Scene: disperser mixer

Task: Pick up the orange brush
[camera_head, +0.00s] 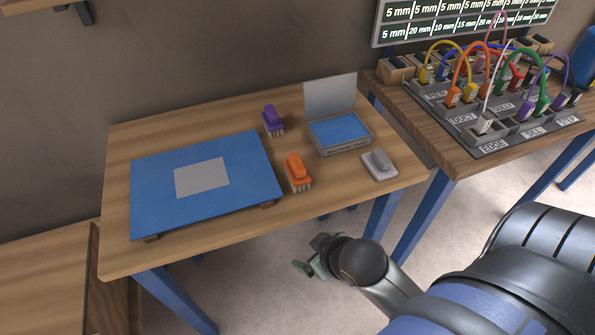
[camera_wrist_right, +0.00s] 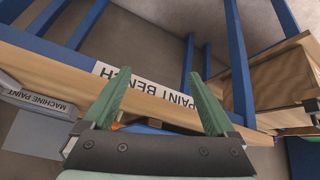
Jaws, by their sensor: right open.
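The orange brush (camera_head: 297,172) stands on the wooden paint bench (camera_head: 117,190), between the blue board and the tray. My right gripper (camera_head: 311,262) is in front of the bench, apart from the orange brush. In the right wrist view the right gripper (camera_wrist_right: 158,95) is open, its green fingers spread with nothing between them. A small bit of orange shows low behind the fingers there, mostly hidden. My left gripper is not in view.
A blue board (camera_head: 145,200) with a grey square lies on the bench's left. A machine paint tray (camera_head: 345,150) with blue inside stands at the right. Another table (camera_head: 458,165) with a panel of coloured cables stands at the right. A wooden surface (camera_head: 40,290) is at the lower left.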

